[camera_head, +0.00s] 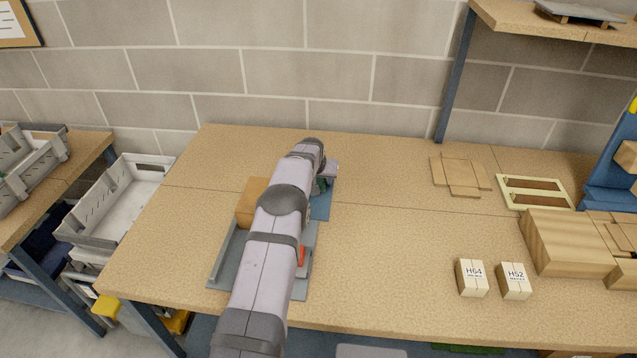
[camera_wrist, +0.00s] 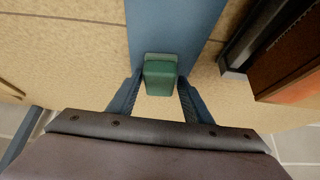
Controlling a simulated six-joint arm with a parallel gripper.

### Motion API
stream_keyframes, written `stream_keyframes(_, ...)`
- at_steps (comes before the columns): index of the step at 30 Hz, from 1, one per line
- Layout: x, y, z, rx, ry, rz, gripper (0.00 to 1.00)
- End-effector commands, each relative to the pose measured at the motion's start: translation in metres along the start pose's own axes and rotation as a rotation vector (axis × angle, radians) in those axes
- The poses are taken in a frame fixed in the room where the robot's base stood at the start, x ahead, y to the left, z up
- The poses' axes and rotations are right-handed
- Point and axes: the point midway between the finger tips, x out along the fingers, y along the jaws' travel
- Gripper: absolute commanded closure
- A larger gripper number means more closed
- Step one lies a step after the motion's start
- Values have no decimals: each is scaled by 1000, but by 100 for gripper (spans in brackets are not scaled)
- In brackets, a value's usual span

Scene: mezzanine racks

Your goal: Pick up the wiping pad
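A green block (camera_wrist: 160,74), which I take to be the wiping pad, shows in the wrist view at the near end of a flat blue strip (camera_wrist: 172,25). My gripper (camera_wrist: 160,85) is open, with one finger on each side of the green block and a narrow gap showing at each side. Whether the fingers are level with the block is hard to tell. In the head view my arm hides most of this spot; a bit of green (camera_head: 320,186) and the blue strip (camera_head: 321,207) show beside the arm's end.
A grey tray (camera_head: 228,262) and a brown box (camera_head: 249,204) lie by my arm, left of the blue strip. Two small labelled boxes (camera_head: 472,279) (camera_head: 514,282), flat cardboard (camera_head: 461,174) and a larger wooden box (camera_head: 566,244) are to the right. The table between is clear.

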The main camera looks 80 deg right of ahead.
Motion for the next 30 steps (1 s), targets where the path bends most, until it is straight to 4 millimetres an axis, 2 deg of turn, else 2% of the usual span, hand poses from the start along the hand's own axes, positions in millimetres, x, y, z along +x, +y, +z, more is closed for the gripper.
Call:
stream_keyframes(1,0,0,0,0,0,0,67)
stream_keyframes(3,0,0,0,0,0,0,84)
stream_keyframes(4,0,0,0,0,0,0,88)
stream_keyframes(17,-6,0,-5,0,3,0,88)
stream_keyframes(23,-28,0,-19,0,6,0,88)
stream_keyframes(30,-62,0,-41,0,5,0,88)
